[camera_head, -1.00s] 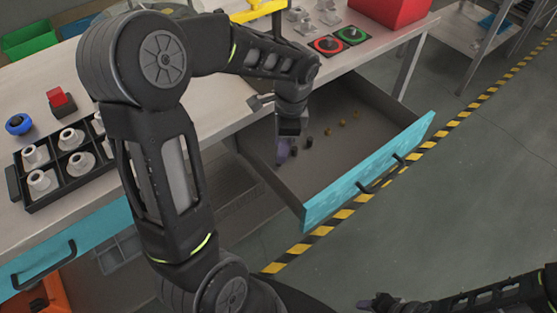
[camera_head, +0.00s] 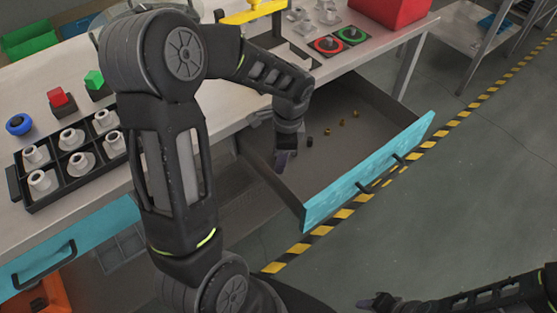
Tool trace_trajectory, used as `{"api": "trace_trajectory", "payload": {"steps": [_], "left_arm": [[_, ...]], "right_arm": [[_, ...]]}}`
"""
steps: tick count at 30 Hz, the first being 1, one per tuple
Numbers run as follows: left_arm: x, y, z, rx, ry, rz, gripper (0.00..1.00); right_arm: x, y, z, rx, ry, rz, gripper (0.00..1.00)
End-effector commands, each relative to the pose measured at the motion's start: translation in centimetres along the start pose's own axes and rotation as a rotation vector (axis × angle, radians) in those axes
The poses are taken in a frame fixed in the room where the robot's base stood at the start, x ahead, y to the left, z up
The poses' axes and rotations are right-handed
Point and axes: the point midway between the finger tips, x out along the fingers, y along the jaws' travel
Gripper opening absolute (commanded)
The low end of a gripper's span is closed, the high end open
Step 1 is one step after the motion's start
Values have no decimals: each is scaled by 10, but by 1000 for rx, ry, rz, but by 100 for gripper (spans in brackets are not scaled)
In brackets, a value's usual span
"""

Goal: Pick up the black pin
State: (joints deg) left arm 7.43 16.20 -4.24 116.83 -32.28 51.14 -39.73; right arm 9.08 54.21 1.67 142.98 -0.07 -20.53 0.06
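Several small pins lie in a row in the open drawer (camera_head: 375,150). The nearest one in view is a dark, blackish pin (camera_head: 309,141). A dark brownish pin (camera_head: 327,131) and brass-coloured pins (camera_head: 342,123) lie farther back. My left gripper (camera_head: 283,158) points down into the drawer at its left end, to the left of the nearest visible pin. Its fingers are small and partly hidden, so I cannot tell whether they hold anything. My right gripper (camera_head: 376,301) is low at the right, away from the drawer, and its opening is unclear.
The drawer's blue front (camera_head: 365,175) and side walls surround the pins. The workbench above holds a black tray (camera_head: 75,180) of white fittings, red, green and blue buttons, and a red box (camera_head: 392,10). The floor beyond the drawer is clear.

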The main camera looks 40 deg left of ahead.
Motion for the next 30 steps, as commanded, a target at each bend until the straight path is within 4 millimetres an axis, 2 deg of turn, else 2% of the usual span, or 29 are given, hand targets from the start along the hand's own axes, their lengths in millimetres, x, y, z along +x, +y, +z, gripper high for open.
{"api": "trace_trajectory", "payload": {"steps": [2, 15, 30], "left_arm": [[0, 0, 0, 0, 0, 0, 35], [0, 0, 0, 0, 0, 0, 0], [-1, 0, 0, 0, 0, 0, 0]], "right_arm": [[0, 0, 0, 0, 0, 0, 36], [0, 0, 0, 0, 0, 0, 36], [0, 0, 0, 0, 0, 0, 36]]}}
